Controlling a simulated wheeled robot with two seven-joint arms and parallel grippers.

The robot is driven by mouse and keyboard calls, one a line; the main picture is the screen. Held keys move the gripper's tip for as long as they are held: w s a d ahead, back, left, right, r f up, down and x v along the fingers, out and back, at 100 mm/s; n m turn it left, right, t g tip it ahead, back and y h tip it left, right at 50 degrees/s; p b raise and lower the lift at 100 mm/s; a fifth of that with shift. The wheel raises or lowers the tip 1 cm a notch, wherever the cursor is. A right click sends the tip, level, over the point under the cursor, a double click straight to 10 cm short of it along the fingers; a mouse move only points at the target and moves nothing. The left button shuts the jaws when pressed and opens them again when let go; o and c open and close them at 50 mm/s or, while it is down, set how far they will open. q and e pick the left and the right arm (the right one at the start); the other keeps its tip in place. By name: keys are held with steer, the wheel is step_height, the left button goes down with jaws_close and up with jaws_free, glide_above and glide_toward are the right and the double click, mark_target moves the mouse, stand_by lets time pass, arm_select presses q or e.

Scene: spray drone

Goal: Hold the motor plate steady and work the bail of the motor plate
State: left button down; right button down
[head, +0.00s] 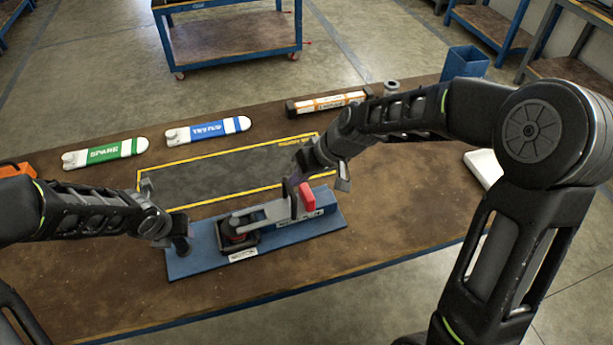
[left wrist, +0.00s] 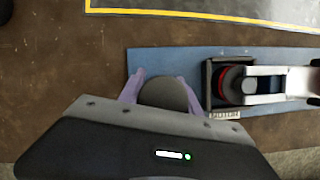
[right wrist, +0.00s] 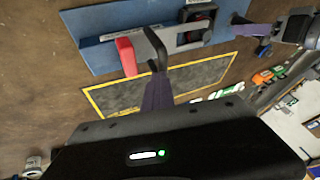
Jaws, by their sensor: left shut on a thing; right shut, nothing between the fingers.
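The motor plate is a blue board (head: 330,222) lying on the brown table. A dark motor with a red ring (head: 233,237) sits in a frame on it, and shows in the left wrist view (left wrist: 224,82). The bail, a grey bar (head: 262,213), reaches from the motor towards a red grip (head: 307,197) at the right. My left gripper (head: 181,244) is shut on a dark round-topped post (left wrist: 164,95) at the plate's left end. My right gripper (head: 293,186) is shut and empty, its fingertips (right wrist: 158,72) close by the bail's end and red grip. Contact there is unclear.
A yellow-bordered dark mat (head: 215,175) lies behind the plate. Green SPARE (head: 104,153) and blue (head: 207,130) tags lie behind it. A long orange-and-white box (head: 328,103) and a blue bin (head: 465,62) stand farther back. The table's front left is clear.

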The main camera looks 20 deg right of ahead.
arm_select(q)
steer(key=shift+d, duration=0.1)
steer(key=shift+s+d+r, duration=0.1)
steer(key=shift+d+r, duration=0.05)
steer(key=shift+r, duration=0.05)
arm_select(e)
steer(key=shift+s+a+f+n+h, duration=0.1)
steer(key=shift+s+a+f+h, duration=0.25)
steer(key=shift+a, duration=1.05)
steer(key=shift+s+a+f+n+h, duration=0.1)
steer(key=shift+a+f+h, duration=0.15)
steer(key=shift+a+h, duration=0.75)
steer(key=shift+s+a+f+n+h, duration=0.15)
steer(key=shift+a+f, duration=0.15)
steer(key=shift+a, duration=1.65)
arm_select(q)
steer(key=shift+w+f, duration=0.1)
steer(key=shift+w, duration=0.15)
steer(key=shift+s, duration=0.1)
arm_select(e)
steer(key=shift+w+r, duration=0.3)
steer(key=shift+r, duration=0.6)
arm_select(q)
steer(key=shift+a, duration=0.2)
arm_select(e)
steer(key=shift+d+r, duration=0.1)
steer(key=shift+d, duration=0.1)
